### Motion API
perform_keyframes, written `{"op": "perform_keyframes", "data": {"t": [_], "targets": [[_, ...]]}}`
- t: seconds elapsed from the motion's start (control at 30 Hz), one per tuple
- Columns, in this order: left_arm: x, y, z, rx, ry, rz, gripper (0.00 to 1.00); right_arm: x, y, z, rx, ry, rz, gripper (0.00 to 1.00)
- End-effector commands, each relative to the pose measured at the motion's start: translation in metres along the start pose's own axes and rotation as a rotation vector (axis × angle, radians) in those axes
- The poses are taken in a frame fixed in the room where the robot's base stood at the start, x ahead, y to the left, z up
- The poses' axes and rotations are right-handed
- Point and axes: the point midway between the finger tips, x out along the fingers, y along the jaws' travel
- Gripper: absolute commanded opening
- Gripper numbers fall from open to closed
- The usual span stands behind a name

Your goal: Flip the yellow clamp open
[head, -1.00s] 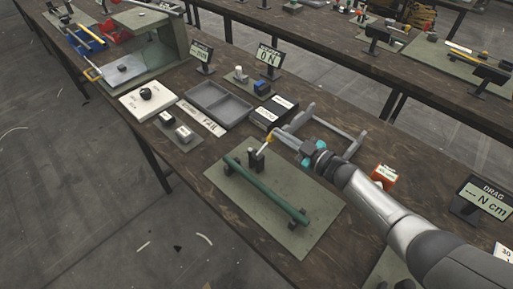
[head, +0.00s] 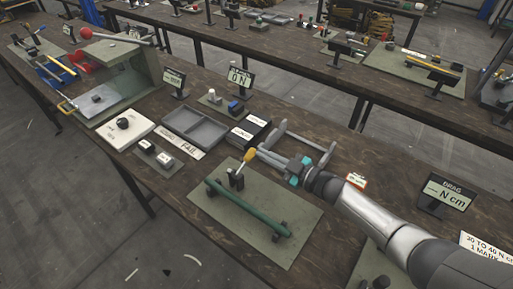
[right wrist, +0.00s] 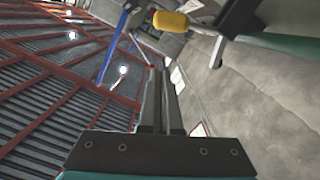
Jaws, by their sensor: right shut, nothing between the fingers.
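The clamp (head: 236,180) is a small dark toggle clamp at the far end of a green bar (head: 262,217). Its yellow handle (head: 250,156) points up, tilted toward the right. My right gripper (head: 261,153) is shut and empty, its fingertips close to the handle's right side. In the right wrist view, the yellow handle (right wrist: 173,21) lies just beyond the shut fingertips of the right gripper (right wrist: 163,72). I cannot tell whether they touch. My left gripper is out of view.
The clamp and bar sit on a green mat (head: 292,247). A grey fork-like frame (head: 325,157) lies behind my right gripper. A drag display (head: 447,193) stands right.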

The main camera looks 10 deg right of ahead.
Motion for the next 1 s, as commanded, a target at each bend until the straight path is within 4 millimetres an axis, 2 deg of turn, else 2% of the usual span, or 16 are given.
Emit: {"op": "perform_keyframes", "data": {"t": [0.03,0.2,0.4,1.0], "targets": [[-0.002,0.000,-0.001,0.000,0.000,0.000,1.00,-0.013,0.001,0.000,-0.002,-0.001,0.000,0.00],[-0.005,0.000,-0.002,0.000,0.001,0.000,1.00,-0.043,0.001,0.000,-0.002,0.000,0.000,0.00],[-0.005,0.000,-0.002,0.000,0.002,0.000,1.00,-0.063,0.001,0.000,0.001,0.002,0.001,0.00],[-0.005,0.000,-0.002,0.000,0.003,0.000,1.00,-0.066,0.001,0.000,0.000,0.003,0.001,0.00]]}}
